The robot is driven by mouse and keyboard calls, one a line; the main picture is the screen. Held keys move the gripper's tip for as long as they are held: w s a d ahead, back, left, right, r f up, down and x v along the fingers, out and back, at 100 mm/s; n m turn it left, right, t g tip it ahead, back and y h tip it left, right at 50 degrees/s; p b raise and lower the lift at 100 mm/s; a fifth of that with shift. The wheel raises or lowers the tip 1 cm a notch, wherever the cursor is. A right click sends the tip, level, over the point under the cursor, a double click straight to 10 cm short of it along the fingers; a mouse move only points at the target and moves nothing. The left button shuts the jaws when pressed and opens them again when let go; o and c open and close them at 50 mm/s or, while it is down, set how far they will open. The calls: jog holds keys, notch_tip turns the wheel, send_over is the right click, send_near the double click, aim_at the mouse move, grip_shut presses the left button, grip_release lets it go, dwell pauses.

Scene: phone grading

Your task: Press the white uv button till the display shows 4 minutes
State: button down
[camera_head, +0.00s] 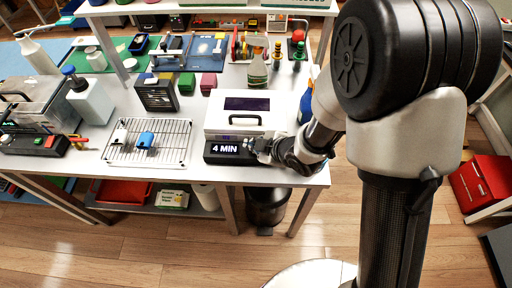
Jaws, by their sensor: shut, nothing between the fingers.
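The white UV box (237,112) with a dark window and a handle stands on the right part of the table. The black display (225,149) at its front base reads "4 MIN" in white. My gripper (254,147) is shut and empty, with its tips at the right side of the display panel. The white UV button is not visible; my gripper covers that part of the panel. I cannot tell whether the fingertips touch the panel.
A wire rack (117,156) with a blue item (145,140) and a white item lies left of the box. A black device (157,93), bottles and a clear bin (42,103) stand further left and back. A black waste bin (266,205) stands below the table's front edge.

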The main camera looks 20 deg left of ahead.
jog(key=shift+r, duration=0.15)
jog(key=shift+r+p, duration=0.65)
jog(key=shift+r, duration=0.05)
jog(key=shift+r, duration=0.1)
jog(key=shift+r+p, duration=2.05)
jog(key=shift+r, duration=0.35)
